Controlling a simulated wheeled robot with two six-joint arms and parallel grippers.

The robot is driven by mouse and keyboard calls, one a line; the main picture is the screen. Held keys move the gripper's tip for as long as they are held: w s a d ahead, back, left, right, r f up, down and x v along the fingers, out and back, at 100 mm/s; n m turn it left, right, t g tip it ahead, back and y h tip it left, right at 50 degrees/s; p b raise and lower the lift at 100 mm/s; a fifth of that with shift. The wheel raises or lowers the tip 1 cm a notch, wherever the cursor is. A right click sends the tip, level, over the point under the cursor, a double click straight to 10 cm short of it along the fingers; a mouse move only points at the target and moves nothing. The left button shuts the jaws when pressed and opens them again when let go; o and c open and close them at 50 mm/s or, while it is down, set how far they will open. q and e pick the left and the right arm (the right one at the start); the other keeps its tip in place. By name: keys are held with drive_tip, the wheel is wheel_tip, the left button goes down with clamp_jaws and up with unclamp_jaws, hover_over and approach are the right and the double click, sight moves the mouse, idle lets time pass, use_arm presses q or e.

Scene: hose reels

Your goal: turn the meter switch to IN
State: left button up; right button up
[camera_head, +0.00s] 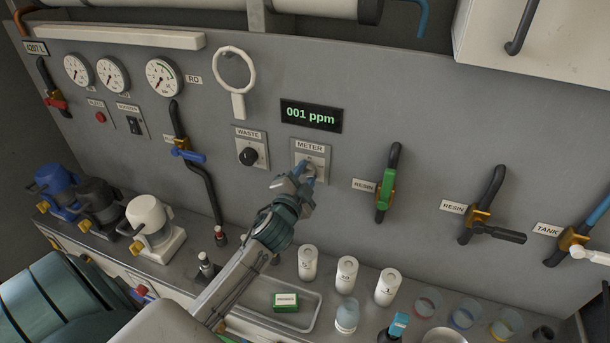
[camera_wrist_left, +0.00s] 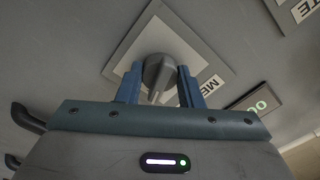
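The METER switch is a grey knob on a pale square plate (camera_head: 324,154) on the grey panel, under a METER label (camera_head: 310,147). In the left wrist view the knob (camera_wrist_left: 159,74) sits in the middle of its plate (camera_wrist_left: 195,47). My left gripper (camera_head: 303,172) is at the switch in the head view and partly hides the knob. In the left wrist view my left gripper (camera_wrist_left: 159,85) has one blue finger on each side of the knob, with narrow gaps showing. It looks open. The knob's IN mark is not readable. My right gripper is not in view.
The WASTE switch (camera_head: 248,156) is left of the meter, and a display (camera_head: 311,115) reading 001 ppm is above. A green-handled RESIN valve (camera_head: 386,189) stands out to the right. White bottles (camera_head: 347,273) and a tray (camera_head: 308,310) are on the counter below.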

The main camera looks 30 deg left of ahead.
use_arm(q)
drive_tip(key=c, duration=0.4)
drive_tip(key=shift+o, duration=0.3)
drive_tip(key=shift+f, duration=0.1)
drive_tip(key=shift+f+n+b, duration=0.15)
drive_tip(key=shift+n+b, duration=0.7)
drive_tip(key=shift+n, duration=0.15)
drive_tip(key=n+b, duration=0.2)
drive_tip(key=n, duration=0.2)
drive_tip(key=shift+b, duration=0.4)
drive_tip(key=n+b, duration=0.2)
drive_tip(key=n, duration=0.2)
drive_tip(key=shift+n, duration=0.4)
drive_tip(key=shift+n+b, duration=0.75)
drive_tip(key=shift+n, duration=0.75)
